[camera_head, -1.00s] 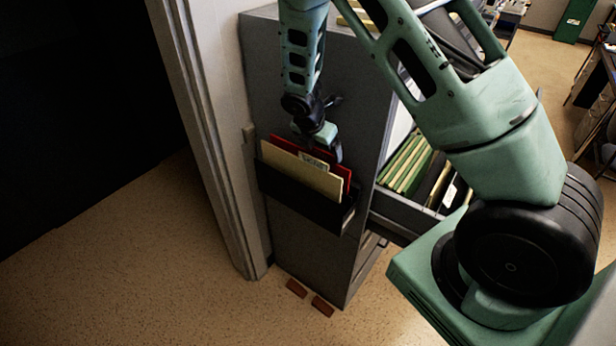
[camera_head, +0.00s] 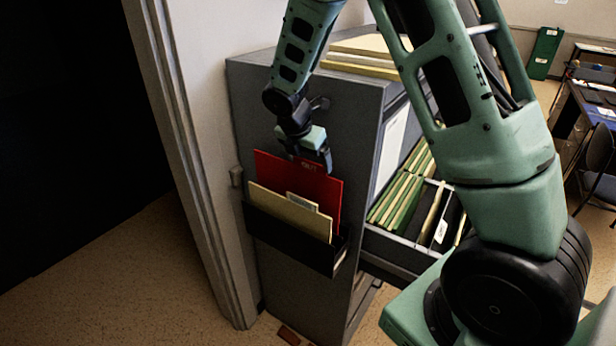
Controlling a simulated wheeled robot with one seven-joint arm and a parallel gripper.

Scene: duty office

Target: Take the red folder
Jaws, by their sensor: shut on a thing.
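The red folder (camera_head: 318,192) stands upright behind cream folders (camera_head: 290,211) in a black wall pocket (camera_head: 290,236) on the side of the grey filing cabinet. Its lower part is hidden by the cream folders and the pocket. My gripper (camera_head: 313,164) is shut on the top edge of the red folder, from above. Part of the dark lettering on the folder shows beneath the gripper.
A drawer (camera_head: 385,247) of the grey cabinet (camera_head: 300,100) is pulled out, with green and cream files in it. More folders (camera_head: 368,46) lie on the cabinet top. A door frame (camera_head: 185,150) stands close on the left. A desk (camera_head: 590,105) is at the far right.

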